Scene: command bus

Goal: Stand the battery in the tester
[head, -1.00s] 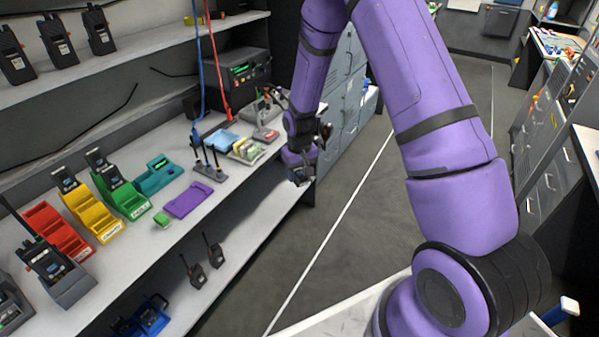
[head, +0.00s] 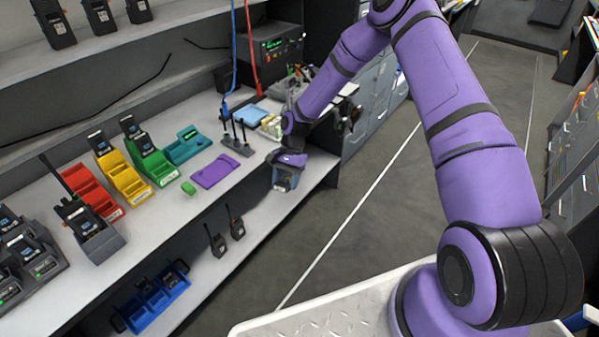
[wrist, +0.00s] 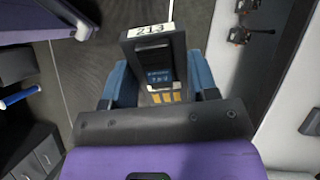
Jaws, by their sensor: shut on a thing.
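My gripper (head: 286,178) is shut on a dark battery with a white "213" label. The wrist view shows the battery (wrist: 155,62) between the two blue fingers (wrist: 160,88), with gold contacts at its near end. My gripper is beside the bench's front edge, to the right of the purple mat. A teal unit (head: 187,147) with a small dark display stands on the bench behind the mat and looks like the tester. Its slot is too small to make out. The gripper is apart from it.
The purple mat (head: 215,171) and a small green block (head: 189,188) lie on the bench (head: 150,228). Red (head: 92,192), yellow (head: 123,177) and green (head: 151,161) trays stand left of the teal unit. Antennas (head: 237,140) rise behind the mat. Radios (head: 226,233) stand on the lower shelf.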

